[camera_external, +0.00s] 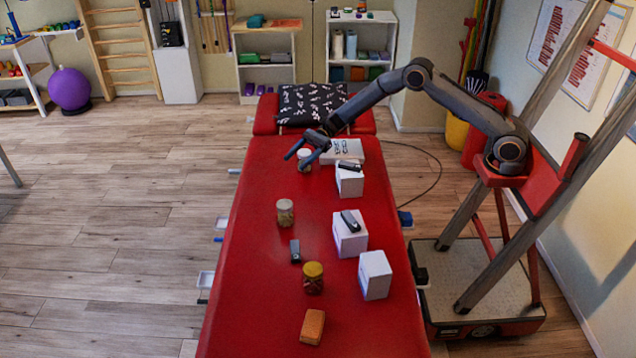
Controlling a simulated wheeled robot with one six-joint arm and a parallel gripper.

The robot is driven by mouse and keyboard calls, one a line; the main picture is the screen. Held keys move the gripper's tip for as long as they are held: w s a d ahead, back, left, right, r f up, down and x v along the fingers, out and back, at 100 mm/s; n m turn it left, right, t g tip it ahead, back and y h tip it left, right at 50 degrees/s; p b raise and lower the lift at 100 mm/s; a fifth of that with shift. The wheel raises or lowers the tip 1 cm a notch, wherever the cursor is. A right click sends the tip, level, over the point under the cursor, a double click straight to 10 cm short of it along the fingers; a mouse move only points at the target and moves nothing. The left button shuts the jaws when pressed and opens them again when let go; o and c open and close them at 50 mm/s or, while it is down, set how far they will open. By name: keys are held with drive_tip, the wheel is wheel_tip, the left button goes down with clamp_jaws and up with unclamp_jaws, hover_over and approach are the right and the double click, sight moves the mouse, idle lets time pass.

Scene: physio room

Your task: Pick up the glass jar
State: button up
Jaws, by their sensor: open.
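Several jars stand on the red treatment table (255,300). A small jar with a pale lid (306,167) is at the far end, right by my gripper (296,159) and partly covered by it. My gripper is open, its fingers pointing down to the left. I cannot tell whether the fingers touch this jar. A glass jar with a greyish lid (285,214) stands upright nearer the table's middle. Another glass jar with a yellow lid and brownish contents (313,280) stands closer to the camera. Both are clear of my gripper.
White boxes (375,276) line the table's right side, two with dark objects on top (351,220). A dark small item (295,251) and an orange-brown block (312,327) lie near the jars. A patterned pillow (310,104) lies at the far end. The table's left strip is bare.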

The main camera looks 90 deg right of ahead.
drive_tip(key=c, duration=1.3)
drive_tip(key=shift+c, duration=0.4)
wheel_tip(320, 180, up, 10)
drive_tip(key=shift+b, duration=0.3)
